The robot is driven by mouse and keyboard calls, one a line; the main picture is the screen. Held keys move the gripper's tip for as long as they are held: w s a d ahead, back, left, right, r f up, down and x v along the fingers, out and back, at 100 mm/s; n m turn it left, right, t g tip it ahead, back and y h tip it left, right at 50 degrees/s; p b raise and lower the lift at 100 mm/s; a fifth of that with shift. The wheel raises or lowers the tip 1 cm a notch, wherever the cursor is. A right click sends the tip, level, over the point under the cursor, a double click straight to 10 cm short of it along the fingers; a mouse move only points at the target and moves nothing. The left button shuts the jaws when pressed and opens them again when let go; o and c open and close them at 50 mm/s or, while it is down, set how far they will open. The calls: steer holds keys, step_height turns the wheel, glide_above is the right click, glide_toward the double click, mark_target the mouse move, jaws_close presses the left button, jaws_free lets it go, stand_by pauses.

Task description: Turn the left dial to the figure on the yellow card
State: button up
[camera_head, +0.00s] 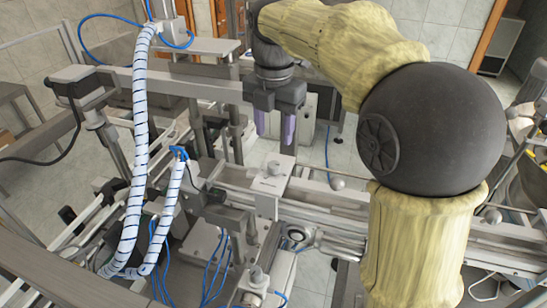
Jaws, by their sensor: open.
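My gripper (275,138) hangs at the upper middle, pointing down, its two purple fingers apart with nothing seen between them. It is in front of a pale grey box (306,118) and above the machine's rail. I cannot make out a left dial or a yellow card with a figure in this view. My arm covers much of the right side and may hide them. Small round knobs show on the machine: one on a metal block (270,184) below my gripper, and a ball knob (338,183) to its right. I cannot tell whether either is a dial.
A metal conveyor rail (335,205) runs across the middle toward the right. White spiral-wrapped hoses (140,120) rise at the left, with blue tubes (215,265) below. A grey frame bar (65,275) crosses the front left. Tiled floor shows beyond the machine.

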mark_target(274, 164)
step_height(274, 164, down, 8)
steer(key=shift+a+f+p, duration=0.1)
steer(key=shift+a+p, duration=0.05)
steer(key=shift+p, duration=0.35)
steer(key=shift+d+f, duration=0.15)
steer(key=shift+d, duration=0.1)
steer(key=shift+a, duration=0.1)
steer(key=c, duration=1)
